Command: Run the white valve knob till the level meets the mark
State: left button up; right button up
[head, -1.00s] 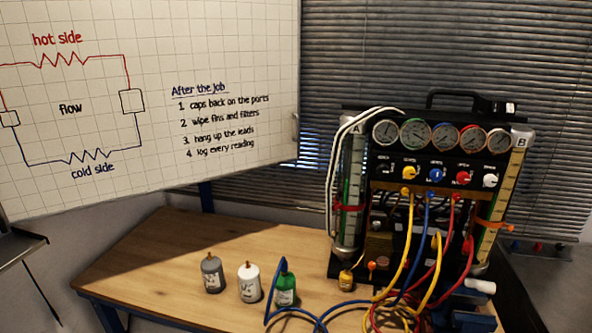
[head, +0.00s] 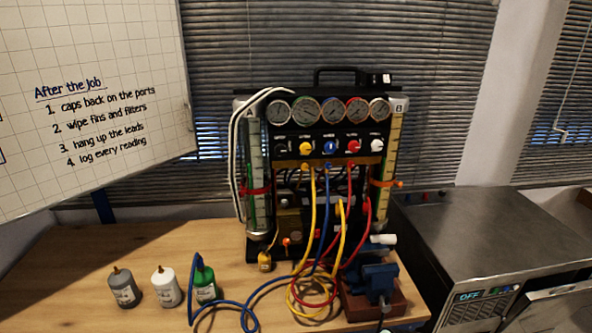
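The gauge rig stands on the wooden bench in the middle of the head view. Its white valve knob (head: 377,144) is at the right end of the row of knobs, below the gauges. A tall tube marked B (head: 392,145), with a yellowish scale, stands at the rig's right side and has an orange clamp (head: 386,183) around its lower part. Another tube (head: 256,155) with green in it stands at the left side and has a red clamp (head: 255,190). The liquid levels are too small to tell. Neither of my grippers is in view.
Yellow, blue and red hoses (head: 325,225) hang in front of the rig and coil on the bench (head: 60,262). Grey (head: 124,290), white (head: 166,288) and green (head: 204,284) bottles stand front left. A blue vise (head: 378,280) is front right. A metal machine (head: 490,240) stands right.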

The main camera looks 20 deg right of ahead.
aim_at(376, 146)
jog(key=z, duration=1.25)
